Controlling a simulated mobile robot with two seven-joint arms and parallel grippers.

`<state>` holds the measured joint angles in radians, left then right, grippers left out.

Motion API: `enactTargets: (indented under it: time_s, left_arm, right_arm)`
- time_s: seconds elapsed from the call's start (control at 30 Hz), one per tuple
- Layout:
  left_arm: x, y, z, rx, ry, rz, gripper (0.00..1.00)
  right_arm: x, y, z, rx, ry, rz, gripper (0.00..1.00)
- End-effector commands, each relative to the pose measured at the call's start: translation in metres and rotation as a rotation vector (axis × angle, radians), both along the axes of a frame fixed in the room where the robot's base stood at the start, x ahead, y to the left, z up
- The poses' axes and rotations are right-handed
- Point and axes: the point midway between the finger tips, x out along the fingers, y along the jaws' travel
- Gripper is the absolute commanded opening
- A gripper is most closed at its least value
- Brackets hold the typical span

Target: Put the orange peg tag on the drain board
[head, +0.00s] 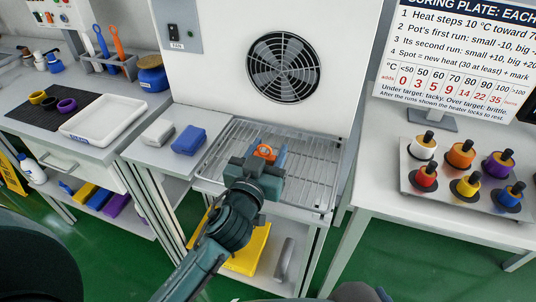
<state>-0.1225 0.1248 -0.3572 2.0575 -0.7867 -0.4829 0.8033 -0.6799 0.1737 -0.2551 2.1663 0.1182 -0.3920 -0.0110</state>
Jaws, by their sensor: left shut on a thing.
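The orange peg tag (265,152) is a small looped orange piece at the tip of my left gripper (265,162). The gripper is shut on it, over the middle of the drain board (318,178), a metal wire rack with a raised rim. Whether the tag touches the rack I cannot tell. The gripper hides the tag's lower part and part of the board. A slim blue piece (282,156) shows right beside the gripper; what it is I cannot tell. My right gripper is not in view.
A grey block (158,132) and a blue block (189,140) lie left of the board. A panel with a fan (284,68) stands behind it. A plate with several coloured pots (423,181) is on the right table. The board's right side is bare.

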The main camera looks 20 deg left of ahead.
Motion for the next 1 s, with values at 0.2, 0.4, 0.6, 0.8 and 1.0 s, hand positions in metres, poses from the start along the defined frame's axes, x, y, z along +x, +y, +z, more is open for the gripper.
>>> enactTargets:
  time_s: [0.2,0.4,0.6,0.8,1.0]
  left_arm:
    - [0.0000,0.0001,-0.0017,-0.001,0.000,0.000,0.19]
    - [-0.0001,0.0001,-0.0060,-0.002,0.000,0.001,0.46]
    - [-0.0001,0.0001,-0.0048,-0.001,0.000,0.000,0.62]
    - [-0.0001,0.0000,-0.0047,-0.001,0.000,0.000,0.67]
    - [0.0001,0.0000,0.0003,0.001,0.000,-0.001,0.67]
  right_arm:
    - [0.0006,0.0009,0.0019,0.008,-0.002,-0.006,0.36]
    - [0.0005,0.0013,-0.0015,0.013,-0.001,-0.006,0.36]
    - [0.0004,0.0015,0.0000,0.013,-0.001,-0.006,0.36]
    - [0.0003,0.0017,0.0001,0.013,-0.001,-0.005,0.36]
    - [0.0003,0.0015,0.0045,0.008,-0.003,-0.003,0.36]
